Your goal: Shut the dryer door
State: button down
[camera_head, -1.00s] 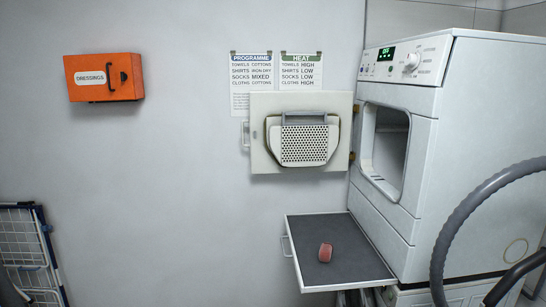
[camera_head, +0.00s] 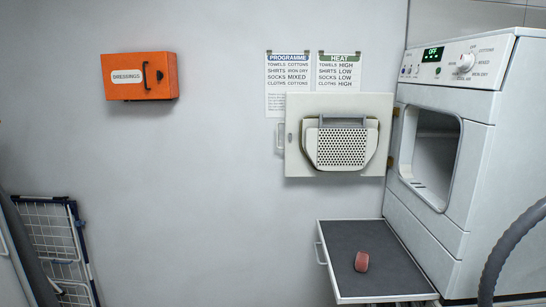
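The dryer (camera_head: 480,160) is a white front-loader at the right, with an empty-looking opening (camera_head: 428,158) in its front. Its square white door (camera_head: 298,165) stands wide open to the left, hinged beside the opening, its inner side with a perforated grey filter cover (camera_head: 341,147) facing me. A handle (camera_head: 279,138) shows at the door's far left edge. The display on the dryer reads OFF. My gripper is not in view; only a grey curved hose-like piece shows at the lower right.
A pull-out shelf (camera_head: 350,239) with a dark top juts out below the door, carrying a small reddish object (camera_head: 361,261). An orange DRESSINGS box (camera_head: 140,77) hangs on the wall. A folded drying rack (camera_head: 55,245) stands at the lower left.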

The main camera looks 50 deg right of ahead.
aim_at(311, 150)
jog(key=z, duration=0.15)
jog(key=i, duration=1.6)
jog(key=u, duration=0.3)
